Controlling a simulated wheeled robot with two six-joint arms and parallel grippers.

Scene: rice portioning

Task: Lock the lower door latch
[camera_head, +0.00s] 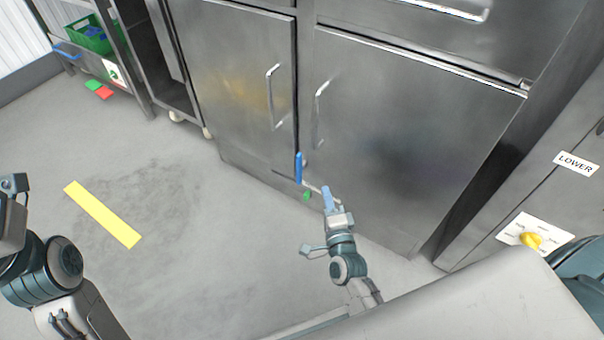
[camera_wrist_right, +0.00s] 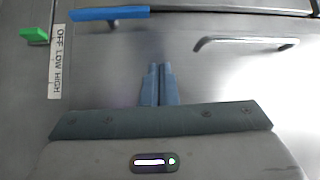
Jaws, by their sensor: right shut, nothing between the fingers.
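The lower door latch appears to be the blue lever (camera_head: 299,167) at the seam between two lower steel doors. It stands upright, roughly parallel to the door handles, and shows as a blue bar in the right wrist view (camera_wrist_right: 109,13). A green piece (camera_head: 307,196) sits just below it; the wrist view shows it too (camera_wrist_right: 33,34). My right gripper (camera_head: 326,190) is shut and empty, in front of the right door (camera_head: 420,130), to the right of the lever and a little lower. No contact with the lever shows. My left arm is at the left edge; its fingertips are out of frame.
The left door (camera_head: 235,60) and right door have bar handles; the right one (camera_wrist_right: 246,43) is near my fingers. A strip reading OFF LOW HIGH (camera_wrist_right: 57,62) is beside the green piece. A yellow knob (camera_head: 531,240) and LOWER label (camera_head: 576,163) are at right.

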